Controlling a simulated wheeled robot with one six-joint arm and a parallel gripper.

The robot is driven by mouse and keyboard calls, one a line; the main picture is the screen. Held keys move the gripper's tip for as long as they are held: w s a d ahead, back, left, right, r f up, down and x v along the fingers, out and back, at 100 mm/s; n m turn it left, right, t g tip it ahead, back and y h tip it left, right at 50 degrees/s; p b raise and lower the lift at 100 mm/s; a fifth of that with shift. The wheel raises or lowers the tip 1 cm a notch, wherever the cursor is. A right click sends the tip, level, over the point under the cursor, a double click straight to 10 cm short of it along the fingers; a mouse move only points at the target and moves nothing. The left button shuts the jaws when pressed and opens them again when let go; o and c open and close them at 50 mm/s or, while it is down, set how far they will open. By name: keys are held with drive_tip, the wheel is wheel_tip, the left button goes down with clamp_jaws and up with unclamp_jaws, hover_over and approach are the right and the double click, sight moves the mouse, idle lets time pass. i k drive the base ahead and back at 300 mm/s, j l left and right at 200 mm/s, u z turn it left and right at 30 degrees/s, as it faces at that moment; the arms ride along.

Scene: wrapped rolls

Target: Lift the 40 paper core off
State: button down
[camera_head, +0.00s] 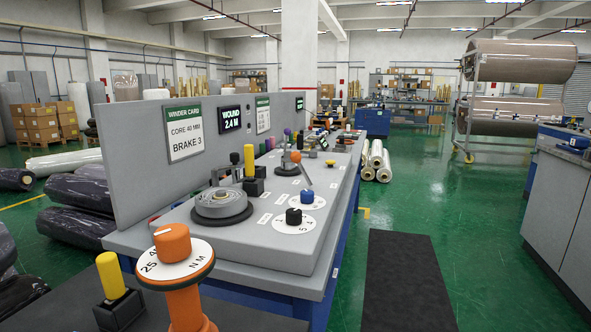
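I cannot make out a paper core marked 40 in the head view. The winder card (185,129) on the grey upright panel reads "CORE 40 MM" and "BRAKE 3". On the grey bench below it is a round grey hub (221,203) on a dark disc, with nothing on top that I can identify as a core. A yellow-handled block (250,165) stands just behind the hub. A black knob on a numbered white dial (293,218) and a blue knob (307,196) sit to its right. My gripper is not in view.
An orange knob with a white dial marked N M (174,251) stands close in front, beside a yellow handle on a black block (112,283). Dark wrapped rolls (89,208) lie left. A dark mat (405,281) covers the floor right of the bench, with clear green floor around it.

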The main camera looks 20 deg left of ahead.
sight(286, 164)
drive_tip(key=i+u, duration=0.1)
drive_tip(key=i, duration=0.6)
drive_tip(key=i+l+u, duration=0.15)
drive_tip(key=i, duration=0.55)
